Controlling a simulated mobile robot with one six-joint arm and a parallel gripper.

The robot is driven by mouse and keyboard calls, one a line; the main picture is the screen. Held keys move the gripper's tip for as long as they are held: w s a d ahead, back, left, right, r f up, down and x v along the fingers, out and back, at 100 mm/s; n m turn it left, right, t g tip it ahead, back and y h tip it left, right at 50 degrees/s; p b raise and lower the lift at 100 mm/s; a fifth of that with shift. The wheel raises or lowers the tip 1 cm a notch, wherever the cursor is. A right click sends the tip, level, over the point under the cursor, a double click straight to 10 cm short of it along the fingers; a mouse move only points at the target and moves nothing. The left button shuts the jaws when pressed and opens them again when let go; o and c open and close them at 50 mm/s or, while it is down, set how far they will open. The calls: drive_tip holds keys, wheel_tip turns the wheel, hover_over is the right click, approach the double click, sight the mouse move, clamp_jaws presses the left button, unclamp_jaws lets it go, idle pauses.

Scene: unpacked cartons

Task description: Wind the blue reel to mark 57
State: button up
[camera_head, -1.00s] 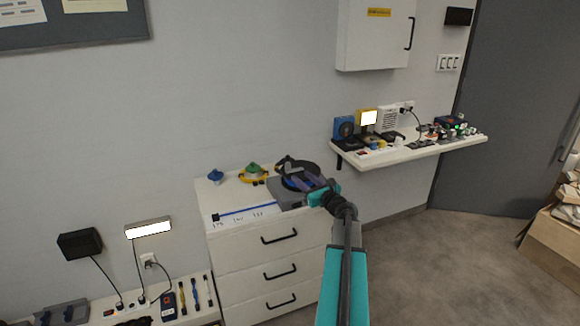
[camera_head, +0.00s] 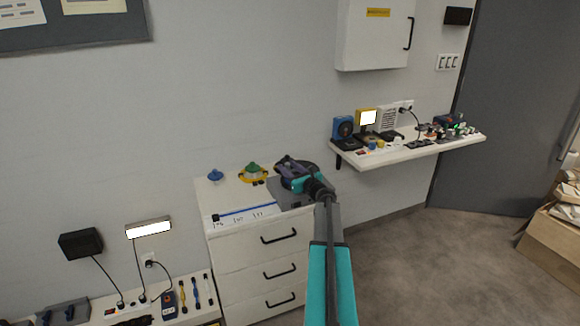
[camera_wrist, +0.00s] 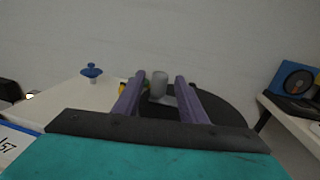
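The reel (camera_head: 314,167) has a dark disc on a grey base (camera_head: 290,196) on top of the white drawer unit; my gripper hides much of it. A blue strip (camera_head: 246,211) runs left from the base along number labels, ending at a small dark piece. A label in the wrist view (camera_wrist: 8,145) seems to read 57. My gripper (camera_head: 285,163) is over the reel. In the wrist view the purple fingers (camera_wrist: 159,80) are apart, with a grey upright knob (camera_wrist: 159,85) between or just beyond them; I see gaps on both sides. The disc (camera_wrist: 232,113) lies below right.
A blue knobbed piece (camera_head: 215,175) and a green-and-yellow piece (camera_head: 252,172) stand on the drawer top, left of the reel. A wall shelf (camera_head: 410,150) with devices is to the right. A low bench with tools is at lower left. Cartons (camera_head: 555,235) stand far right.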

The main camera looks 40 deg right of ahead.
drive_tip(key=shift+w+d, duration=0.1)
drive_tip(key=shift+w, duration=0.25)
